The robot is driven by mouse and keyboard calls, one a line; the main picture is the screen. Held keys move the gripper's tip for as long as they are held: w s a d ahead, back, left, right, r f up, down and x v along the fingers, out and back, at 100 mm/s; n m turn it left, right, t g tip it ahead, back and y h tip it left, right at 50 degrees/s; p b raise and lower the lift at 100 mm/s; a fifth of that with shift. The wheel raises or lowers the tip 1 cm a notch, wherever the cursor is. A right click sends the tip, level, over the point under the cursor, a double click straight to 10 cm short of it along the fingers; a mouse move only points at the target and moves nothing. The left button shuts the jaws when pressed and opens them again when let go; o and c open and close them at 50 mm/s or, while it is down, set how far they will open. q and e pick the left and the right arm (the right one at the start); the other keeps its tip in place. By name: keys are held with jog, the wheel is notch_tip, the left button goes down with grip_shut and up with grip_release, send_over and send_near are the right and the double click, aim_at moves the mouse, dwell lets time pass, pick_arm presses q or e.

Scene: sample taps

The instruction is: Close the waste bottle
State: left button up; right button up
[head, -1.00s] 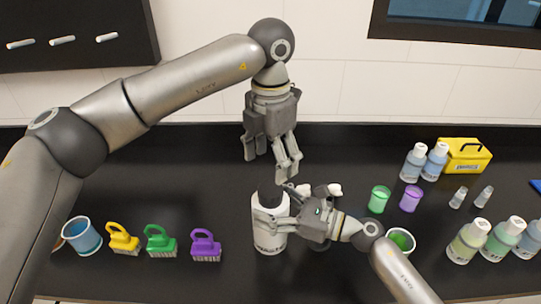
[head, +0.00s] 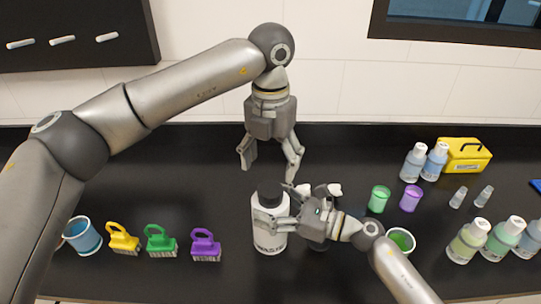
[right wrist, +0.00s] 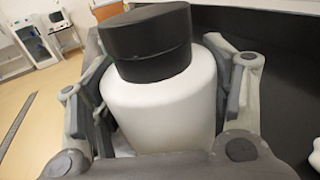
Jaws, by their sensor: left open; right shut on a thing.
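The waste bottle (head: 270,240) is white with dark lettering and stands upright on the black counter. A black cap (head: 270,191) sits on its top, and the cap (right wrist: 146,42) also shows in the right wrist view, where it looks slightly tilted. I cannot tell how tightly it is seated. My right gripper (head: 279,213) is shut around the bottle's upper body from the right, and its fingers flank the white bottle (right wrist: 163,100) in the right wrist view. My left gripper (head: 269,172) is open and empty, pointing down just above the cap and apart from it.
A purple brush (head: 205,243), a green brush (head: 160,241), a yellow brush (head: 122,239) and a blue cup (head: 83,236) stand to the left. A green cup (head: 379,199), a purple cup (head: 410,198), several bottles (head: 468,241) and a yellow toolbox (head: 464,155) are to the right.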

aim_at(270, 189)
pick_arm(q)
notch_tip(270, 189, down, 7)
dwell(0.3)
jog(key=c, duration=1.1)
jog(key=m, duration=1.1)
jog(key=o, duration=1.1)
jog(key=shift+o, duration=0.2)
